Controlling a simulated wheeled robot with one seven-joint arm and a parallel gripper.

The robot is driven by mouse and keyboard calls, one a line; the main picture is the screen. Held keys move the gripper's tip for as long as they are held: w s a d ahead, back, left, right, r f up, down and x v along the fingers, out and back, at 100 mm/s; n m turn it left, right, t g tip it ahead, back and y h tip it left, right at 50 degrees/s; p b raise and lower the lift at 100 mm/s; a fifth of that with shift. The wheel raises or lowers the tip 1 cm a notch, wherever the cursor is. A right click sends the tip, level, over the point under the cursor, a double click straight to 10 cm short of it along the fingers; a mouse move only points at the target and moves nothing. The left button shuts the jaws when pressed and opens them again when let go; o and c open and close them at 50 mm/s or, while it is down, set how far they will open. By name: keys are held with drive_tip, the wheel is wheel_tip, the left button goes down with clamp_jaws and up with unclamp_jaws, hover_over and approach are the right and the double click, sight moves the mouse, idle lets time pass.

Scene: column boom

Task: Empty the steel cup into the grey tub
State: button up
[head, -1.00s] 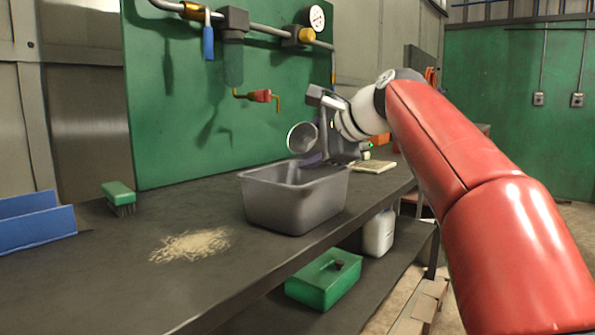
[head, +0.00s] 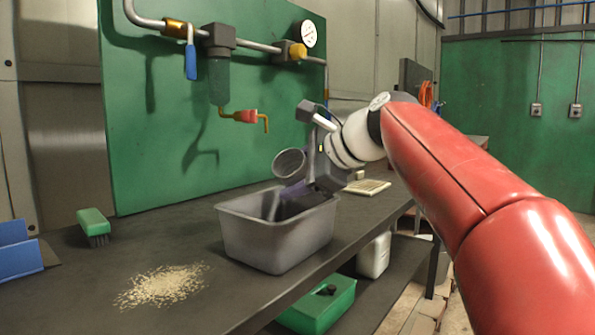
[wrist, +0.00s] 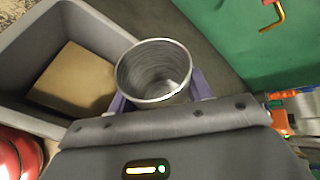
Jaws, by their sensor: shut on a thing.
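The steel cup (head: 289,163) is held in my gripper (head: 298,188), between its purple fingers, which also show beside the cup in the wrist view (wrist: 155,72). In the head view the cup appears tilted, with its mouth facing left and toward the camera, near the tub's back right edge. The wrist view looks into the cup and shows ridged grey walls; I cannot tell whether anything is left at the bottom. The grey tub (head: 262,238) stands upright on the bench and also shows in the wrist view (wrist: 20,62), with a flat tan patch inside.
A pile of pale grains (head: 163,286) lies on the dark bench (head: 90,285), left of the tub. A green brush (head: 94,224) and a blue bin (head: 18,254) are farther left. A green panel with pipes (head: 160,130) stands behind. A beige pad (head: 367,187) lies right of the tub.

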sight(294, 150)
wheel_tip(294, 150, up, 2)
drive_tip(key=shift+s+r+p, duration=0.1)
drive_tip(key=shift+r+p, duration=0.05)
drive_tip(key=shift+p, duration=0.4)
wheel_tip(294, 150, up, 2)
drive_tip(key=m+p, duration=0.1)
drive_tip(key=p, duration=0.1)
drive_tip(key=g+p, duration=0.1)
drive_tip(key=p, duration=0.1)
drive_tip(key=shift+s+r+m+y+p, duration=0.1)
drive_tip(key=shift+r+m+y+p, duration=0.15)
drive_tip(key=shift+m+y+p, duration=0.15)
drive_tip(key=shift+r+m+g+y+b, duration=0.3)
drive_tip(key=shift+m+g+b, duration=0.1)
drive_tip(key=shift+g+b, duration=0.15)
drive_tip(key=r+m+g+y, duration=0.1)
drive_tip(key=s+a+r+m+g+y, duration=0.1)
drive_tip(key=r+m, duration=0.1)
drive_tip(key=shift+s+r, duration=0.1)
drive_tip(key=shift+s, duration=0.05)
